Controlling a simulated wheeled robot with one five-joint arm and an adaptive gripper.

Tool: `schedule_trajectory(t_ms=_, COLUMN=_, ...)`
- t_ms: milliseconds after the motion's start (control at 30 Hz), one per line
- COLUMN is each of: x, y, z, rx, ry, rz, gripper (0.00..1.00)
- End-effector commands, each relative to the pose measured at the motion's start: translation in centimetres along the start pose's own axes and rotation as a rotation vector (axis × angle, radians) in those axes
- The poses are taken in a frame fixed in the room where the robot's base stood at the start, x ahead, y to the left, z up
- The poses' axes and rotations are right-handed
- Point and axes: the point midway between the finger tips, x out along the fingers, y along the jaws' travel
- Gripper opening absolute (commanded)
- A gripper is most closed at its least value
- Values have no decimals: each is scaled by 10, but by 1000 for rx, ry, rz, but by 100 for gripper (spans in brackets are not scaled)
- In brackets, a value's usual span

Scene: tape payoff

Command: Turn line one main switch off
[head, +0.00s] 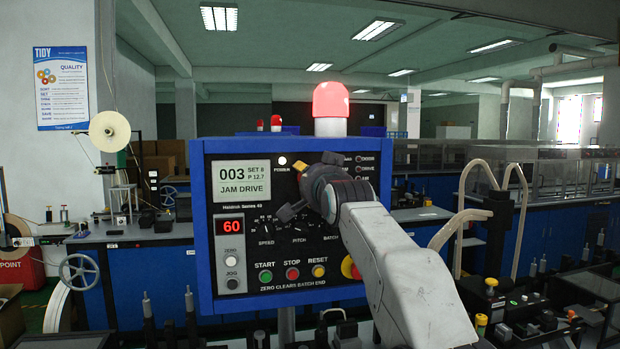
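A blue-framed control panel (204,240) stands in front of me. Its display (240,181) reads 003, SET 8, P 12.7, JAM DRIVE. A red readout (230,226) shows 60. Green START (265,276), red STOP (292,274) and yellow RESET (318,271) buttons run along the bottom. A red and yellow button (349,267) is partly covered by my arm. I cannot make out a part labelled as the main switch; my arm hides the panel's right side. My gripper (294,190) is in front of the panel's upper middle; its finger opening is unclear.
A red beacon (331,101) is on top of the panel. A tape reel (109,131) and a handwheel (80,271) are at the left. Pale curved tubes (463,215) and a bench with small fixtures (520,315) are at the right. Dark posts (191,318) rise at the lower left.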

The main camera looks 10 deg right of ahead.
Motion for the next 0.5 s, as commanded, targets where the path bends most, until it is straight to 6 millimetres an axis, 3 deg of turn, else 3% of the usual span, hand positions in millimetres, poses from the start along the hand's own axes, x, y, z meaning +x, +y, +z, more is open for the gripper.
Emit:
schedule_trajectory(t_ms=200, x=0, y=0, z=0, rx=0, ry=0, rz=0, gripper=47)
schedule_trajectory(t_ms=500, x=0, y=0, z=0, rx=0, ry=0, rz=0, gripper=20)
